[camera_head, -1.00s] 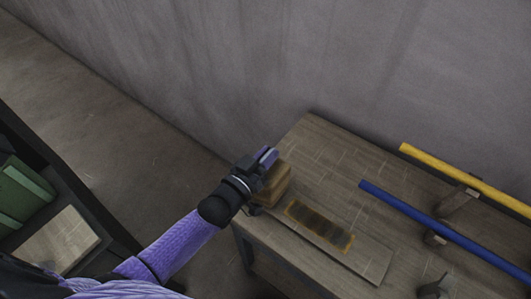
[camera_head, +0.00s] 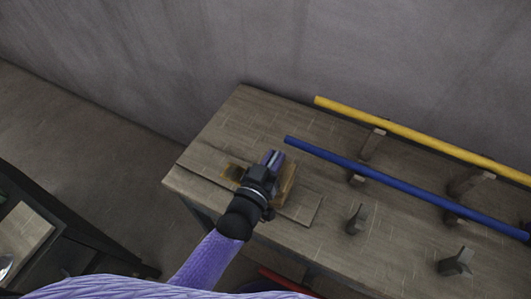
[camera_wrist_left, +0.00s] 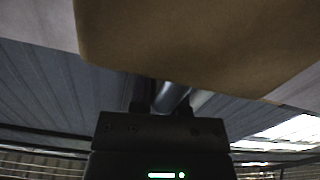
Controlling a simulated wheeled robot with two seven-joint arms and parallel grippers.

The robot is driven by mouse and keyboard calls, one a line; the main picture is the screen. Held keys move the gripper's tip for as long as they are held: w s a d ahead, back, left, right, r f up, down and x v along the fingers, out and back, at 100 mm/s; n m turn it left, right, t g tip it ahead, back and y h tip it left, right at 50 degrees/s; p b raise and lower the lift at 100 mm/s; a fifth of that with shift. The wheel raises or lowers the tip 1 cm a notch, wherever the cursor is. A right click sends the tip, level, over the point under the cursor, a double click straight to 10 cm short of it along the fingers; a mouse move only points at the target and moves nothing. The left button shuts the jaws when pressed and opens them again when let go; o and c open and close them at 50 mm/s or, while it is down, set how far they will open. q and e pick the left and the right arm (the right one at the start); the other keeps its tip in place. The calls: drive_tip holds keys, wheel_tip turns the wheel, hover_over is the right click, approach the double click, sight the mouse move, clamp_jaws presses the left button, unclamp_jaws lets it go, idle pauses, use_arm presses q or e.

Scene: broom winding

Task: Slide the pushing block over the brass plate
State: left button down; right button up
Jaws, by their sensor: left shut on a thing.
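My left gripper (camera_head: 272,160) is shut on the pushing block (camera_head: 287,186), a wooden block mostly hidden behind the gripper in the head view. The block fills the top of the left wrist view (camera_wrist_left: 195,35) as a plain tan face. The brass plate (camera_head: 233,171) lies on a thin wooden board on the table. Only its left end shows, left of the gripper; the rest is hidden under the gripper and block. The block sits over or at the right part of the plate; I cannot tell exactly. My right gripper is not in view.
The board (camera_head: 299,208) lies along the front edge of the wooden table (camera_head: 245,110). A blue rod (camera_head: 400,185) and a yellow rod (camera_head: 420,138) rest on wooden supports to the right. Short wooden holders (camera_head: 356,218) stand nearer the front. A dark shelf is at lower left.

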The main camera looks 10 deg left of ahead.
use_arm(q)
drive_tip(key=shift+d, duration=0.1)
drive_tip(key=c, duration=0.6)
unclamp_jaws()
drive_tip(key=shift+s, duration=0.15)
drive_tip(key=p+v, duration=0.1)
drive_tip(key=v, duration=0.8)
drive_tip(key=shift+s+a, duration=0.2)
drive_tip(key=shift+s, duration=0.15)
